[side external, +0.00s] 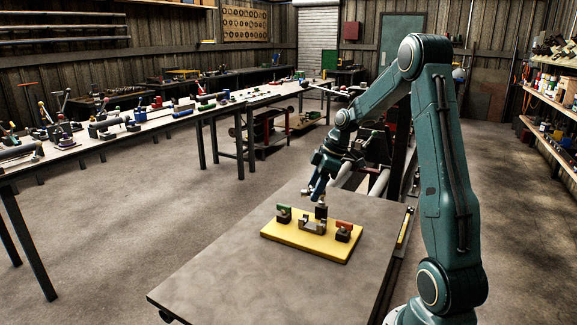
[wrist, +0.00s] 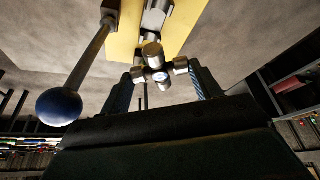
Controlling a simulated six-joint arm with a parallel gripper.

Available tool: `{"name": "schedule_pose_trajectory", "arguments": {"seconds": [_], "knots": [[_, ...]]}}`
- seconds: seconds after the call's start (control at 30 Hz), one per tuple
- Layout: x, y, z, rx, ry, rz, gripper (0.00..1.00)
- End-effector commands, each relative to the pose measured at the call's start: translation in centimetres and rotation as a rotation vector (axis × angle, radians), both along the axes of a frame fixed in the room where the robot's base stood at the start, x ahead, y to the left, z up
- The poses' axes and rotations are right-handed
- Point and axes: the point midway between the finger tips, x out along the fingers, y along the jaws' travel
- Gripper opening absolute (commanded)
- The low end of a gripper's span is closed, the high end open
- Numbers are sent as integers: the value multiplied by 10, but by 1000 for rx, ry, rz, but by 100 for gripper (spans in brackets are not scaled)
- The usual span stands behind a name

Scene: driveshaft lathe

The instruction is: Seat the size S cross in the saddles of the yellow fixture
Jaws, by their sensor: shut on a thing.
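The yellow fixture (side external: 300,243) lies on the grey table, with a metal saddle block (side external: 312,225) at its middle. In the wrist view its yellow plate (wrist: 185,28) shows at the top. The metal cross (wrist: 156,66), with short round arms, is between the two blue-padded fingers of my gripper (wrist: 163,90), which is shut on it. In the side view my gripper (side external: 319,201) is low over the middle of the fixture. The cross is too small to make out there, and I cannot tell whether it touches the saddles.
A green-topped block (side external: 284,212) and a red-topped block (side external: 343,231) stand on the fixture on either side of the middle. In the wrist view a rod with a blue ball (wrist: 59,107) slants down at the left. The table's near part (side external: 235,275) is clear.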

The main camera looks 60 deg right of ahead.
Motion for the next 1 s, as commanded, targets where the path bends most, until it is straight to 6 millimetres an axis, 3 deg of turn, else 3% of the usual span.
{"name": "schedule_pose_trajectory", "arguments": {"seconds": [0.57,1.0], "knots": [[-1,-1,-2,-1,0,-3,34],[-1,0,-26,1,0,-2,34]]}}
